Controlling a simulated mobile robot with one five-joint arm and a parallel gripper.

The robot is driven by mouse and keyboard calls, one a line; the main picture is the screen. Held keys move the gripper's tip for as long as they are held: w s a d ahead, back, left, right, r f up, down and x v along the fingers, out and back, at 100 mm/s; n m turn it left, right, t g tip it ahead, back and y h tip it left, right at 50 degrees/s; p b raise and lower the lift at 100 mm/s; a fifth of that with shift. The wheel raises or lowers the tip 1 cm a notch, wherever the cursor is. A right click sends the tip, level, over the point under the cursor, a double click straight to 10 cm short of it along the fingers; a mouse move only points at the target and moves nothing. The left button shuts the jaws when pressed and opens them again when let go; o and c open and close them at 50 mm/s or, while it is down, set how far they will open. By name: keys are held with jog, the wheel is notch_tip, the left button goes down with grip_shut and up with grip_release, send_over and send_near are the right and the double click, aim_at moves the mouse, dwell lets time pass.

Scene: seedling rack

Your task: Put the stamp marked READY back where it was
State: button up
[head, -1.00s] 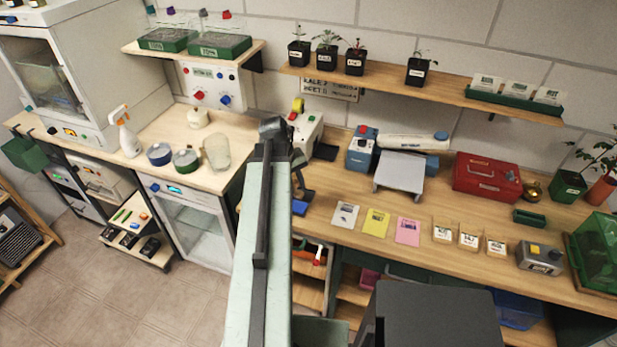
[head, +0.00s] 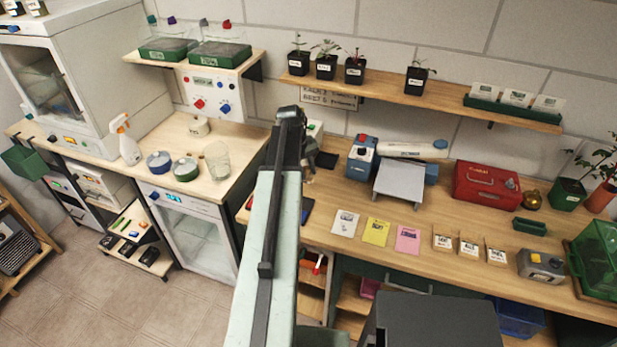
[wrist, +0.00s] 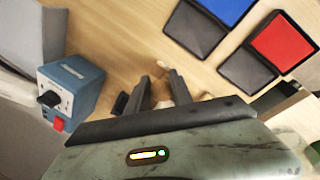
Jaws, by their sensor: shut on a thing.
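My gripper (wrist: 160,92) shows in the wrist view with its two dark fingers a little apart, shut on a small stamp. Only a pale bit of the stamp (wrist: 165,74) shows at the fingertips, and its marking cannot be read. In the head view my gripper (head: 314,160) is mostly hidden by my arm, above the left part of the long bench. A small dark thing (wrist: 119,104) sits left of the fingers in the wrist view; I cannot tell what it is. The blue ink pad (wrist: 225,8) and red ink pad (wrist: 283,42) lie open at the upper right.
A blue box with a black dial (wrist: 72,90) stands left of the fingers; it also shows in the head view (head: 362,158). A grey platform (head: 399,182) is beside it. Seed packets, coloured cards and a red toolbox (head: 487,184) occupy the bench further right.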

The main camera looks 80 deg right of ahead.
aim_at(309, 178)
jog(key=b+x, duration=0.1)
jog(key=x, duration=0.1)
jog(key=b+x, duration=0.1)
jog(key=b, duration=0.1)
jog(key=shift+d+f+b, duration=0.3)
jog(key=shift+d+f, duration=0.05)
jog(key=shift+f, duration=0.25)
jog(key=shift+r, duration=0.25)
jog(key=shift+f, duration=0.2)
jog(key=o, duration=1.1)
jog(key=shift+c, duration=0.2)
jog(key=shift+r, duration=0.1)
jog(key=p+v, duration=1.1)
jog(key=v, duration=0.1)
jog(key=shift+p, duration=0.35)
